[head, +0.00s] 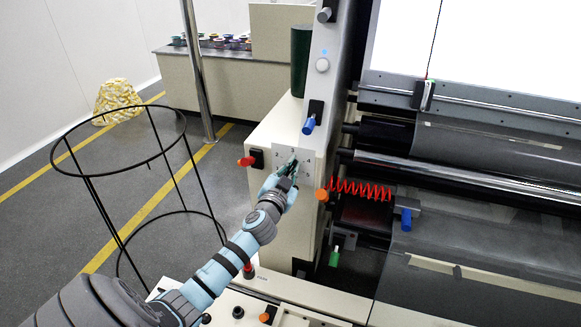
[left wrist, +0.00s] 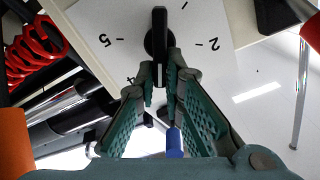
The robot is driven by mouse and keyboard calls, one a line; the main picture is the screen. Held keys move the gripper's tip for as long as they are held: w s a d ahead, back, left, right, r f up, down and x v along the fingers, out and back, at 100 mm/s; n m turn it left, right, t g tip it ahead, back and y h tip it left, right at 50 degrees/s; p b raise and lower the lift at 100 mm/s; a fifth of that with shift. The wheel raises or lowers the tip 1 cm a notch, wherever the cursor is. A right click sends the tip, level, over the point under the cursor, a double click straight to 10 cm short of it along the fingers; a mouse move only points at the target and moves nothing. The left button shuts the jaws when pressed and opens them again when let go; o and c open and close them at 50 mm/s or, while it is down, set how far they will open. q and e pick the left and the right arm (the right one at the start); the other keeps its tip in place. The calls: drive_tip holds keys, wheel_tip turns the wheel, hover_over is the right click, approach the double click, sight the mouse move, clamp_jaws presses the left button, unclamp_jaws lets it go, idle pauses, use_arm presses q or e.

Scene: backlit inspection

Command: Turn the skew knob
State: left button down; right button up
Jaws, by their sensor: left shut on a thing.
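The skew knob is a black bar-shaped knob (left wrist: 158,38) on a white numbered dial plate (head: 308,158). The plate is on the cream cabinet's face, and its marks 2, 4 and 5 show in the left wrist view. My left gripper (head: 290,168) is at the plate and covers most of the knob in the head view. In the left wrist view its green ribbed fingers (left wrist: 161,78) are shut on the near end of the knob, one on each side. My right gripper is not in view.
A red-orange knob (head: 246,161) is left of the dial and an orange one (head: 322,195) right of it. A blue knob (head: 309,126) is above. A red coiled cable (head: 360,188) hangs at right. A black wire hoop stand (head: 85,177) stands at left.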

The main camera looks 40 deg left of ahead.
use_arm(q)
drive_tip(key=shift+w+d+f+m, duration=0.1)
drive_tip(key=shift+d+f+m, duration=0.05)
drive_tip(key=shift+m, duration=0.9)
drive_tip(key=shift+d+f+m, duration=0.2)
drive_tip(key=shift+m, duration=0.9)
drive_tip(key=shift+w+d+f+m, duration=0.1)
drive_tip(key=shift+d+f+m, duration=0.05)
drive_tip(key=shift+m, duration=0.9)
drive_tip(key=c, duration=1.7)
unclamp_jaws()
drive_tip(key=v, duration=1.2)
